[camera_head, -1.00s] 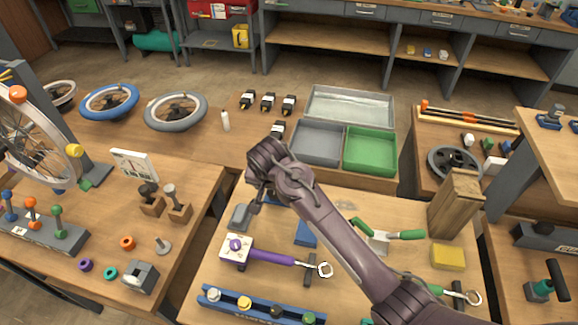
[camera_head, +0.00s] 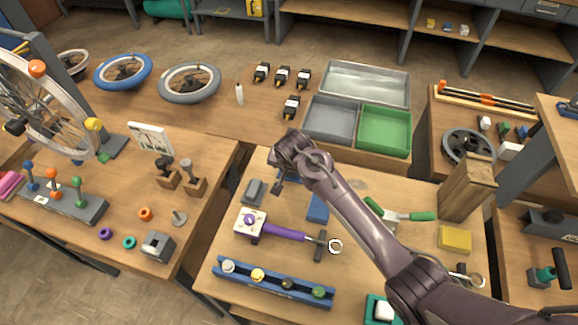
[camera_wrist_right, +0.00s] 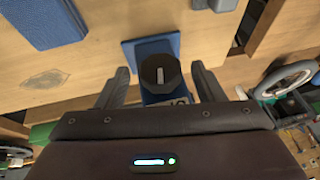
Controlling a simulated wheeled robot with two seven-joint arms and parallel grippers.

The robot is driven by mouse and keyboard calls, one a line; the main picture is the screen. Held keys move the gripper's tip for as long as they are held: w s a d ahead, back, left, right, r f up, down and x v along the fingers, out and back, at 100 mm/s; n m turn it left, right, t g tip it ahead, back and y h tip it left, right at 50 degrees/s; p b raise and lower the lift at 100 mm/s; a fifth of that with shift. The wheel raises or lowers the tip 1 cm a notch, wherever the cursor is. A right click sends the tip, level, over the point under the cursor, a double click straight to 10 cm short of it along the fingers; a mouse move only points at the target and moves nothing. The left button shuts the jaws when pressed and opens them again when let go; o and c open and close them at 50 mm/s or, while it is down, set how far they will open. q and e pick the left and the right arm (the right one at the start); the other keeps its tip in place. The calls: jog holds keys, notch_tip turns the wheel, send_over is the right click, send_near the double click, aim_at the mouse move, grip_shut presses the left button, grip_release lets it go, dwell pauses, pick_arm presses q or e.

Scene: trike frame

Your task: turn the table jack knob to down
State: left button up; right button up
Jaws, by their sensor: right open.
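The table jack knob (camera_wrist_right: 160,72) is round and black with a pale line on its top, pointing roughly up and down in the right wrist view. It sits on a blue jack body (camera_wrist_right: 137,50), with part of a light label showing just below it. My right gripper (camera_wrist_right: 161,84) is open, with one dark finger on each side of the knob and a visible gap to each. In the head view my right gripper (camera_head: 278,187) is over the workbench and hides the knob; a bit of blue shows beneath it. My left gripper is not in view.
A blue block (camera_head: 318,207) lies right of the gripper and a grey piece (camera_head: 254,191) left. A purple-handled tool (camera_head: 283,231) and a blue rail (camera_head: 273,283) with coloured knobs are nearer. A wooden block (camera_head: 467,187) stands at right. Grey and green trays lie behind.

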jog(key=c, duration=0.9)
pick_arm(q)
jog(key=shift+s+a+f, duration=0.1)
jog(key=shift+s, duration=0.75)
pick_arm(e)
jog(key=shift+c, duration=0.2)
jog(key=shift+w+a+h, duration=0.1)
jog(key=shift+a+h, duration=0.1)
jog(key=shift+h, duration=0.5)
jog(key=shift+a+n+g+h, duration=0.1)
jog(key=shift+n+g+h, duration=0.25)
jog(key=shift+h, duration=0.25)
jog(key=shift+w+a+f+g+h+b, duration=0.1)
jog(key=shift+g+h+b, duration=0.1)
jog(key=shift+h+b, duration=0.25)
jog(key=shift+a+f+g+h+b, duration=0.15)
jog(key=shift+h+b, duration=0.15)
jog(key=shift+h, duration=0.25)
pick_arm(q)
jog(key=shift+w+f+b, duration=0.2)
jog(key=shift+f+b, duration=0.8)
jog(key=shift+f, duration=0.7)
pick_arm(e)
jog(key=shift+r+n+h, duration=0.1)
jog(key=shift+n+h, duration=0.25)
jog(key=shift+h, duration=0.65)
jog(key=shift+g, duration=0.3)
